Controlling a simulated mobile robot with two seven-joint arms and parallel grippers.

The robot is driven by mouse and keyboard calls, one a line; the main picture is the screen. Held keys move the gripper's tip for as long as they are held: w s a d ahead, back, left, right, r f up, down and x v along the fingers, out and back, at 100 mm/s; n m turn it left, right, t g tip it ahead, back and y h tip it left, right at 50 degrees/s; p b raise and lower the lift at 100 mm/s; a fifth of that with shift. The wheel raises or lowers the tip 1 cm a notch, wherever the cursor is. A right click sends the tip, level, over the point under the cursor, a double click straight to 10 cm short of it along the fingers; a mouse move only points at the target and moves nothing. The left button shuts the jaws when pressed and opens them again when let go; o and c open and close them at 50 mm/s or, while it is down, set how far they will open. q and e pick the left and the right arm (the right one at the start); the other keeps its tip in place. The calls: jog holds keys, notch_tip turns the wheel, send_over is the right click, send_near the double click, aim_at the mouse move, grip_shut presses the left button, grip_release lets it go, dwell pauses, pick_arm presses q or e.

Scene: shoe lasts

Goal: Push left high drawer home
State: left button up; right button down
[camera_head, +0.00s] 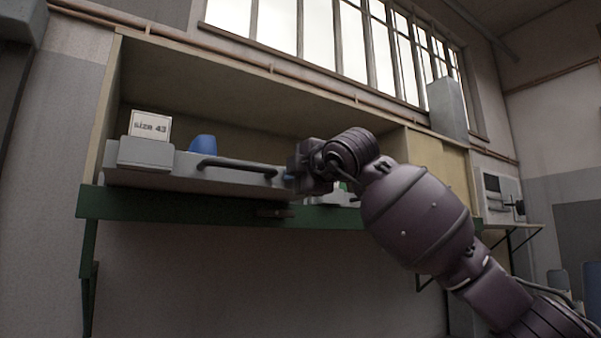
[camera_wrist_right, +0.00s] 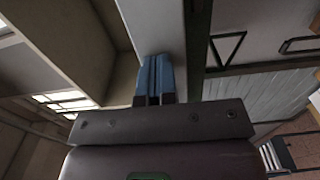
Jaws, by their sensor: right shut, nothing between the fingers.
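The left high drawer (camera_head: 225,178) is a pale grey drawer with a dark bar handle (camera_head: 237,166). It stands out from the wooden cabinet, above a green rail. A white card reading "size 43" (camera_head: 150,126) and a blue rounded thing (camera_head: 202,143) show above its front. My right gripper (camera_head: 290,181) is at the right end of the drawer front. In the right wrist view its blue-grey fingers (camera_wrist_right: 154,78) are together and empty, against or very near a pale grey panel (camera_wrist_right: 157,28). Whether they touch is unclear. My left gripper is not in view.
The wooden cabinet (camera_head: 260,95) has an open bay behind the drawer and a closed tan panel (camera_head: 438,158) at right. The green rail (camera_head: 180,206) runs below. A grey box (camera_head: 447,107) stands on the cabinet top. A wall unit (camera_head: 497,196) is further right.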

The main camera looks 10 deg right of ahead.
aim_at(286, 187)
jog(key=shift+w+a, duration=0.25)
jog(key=shift+w, duration=0.55)
jog(key=shift+x, duration=0.9)
jog(key=shift+p+x, duration=0.5)
jog(key=shift+x, duration=0.65)
jog(key=shift+w+a, duration=0.1)
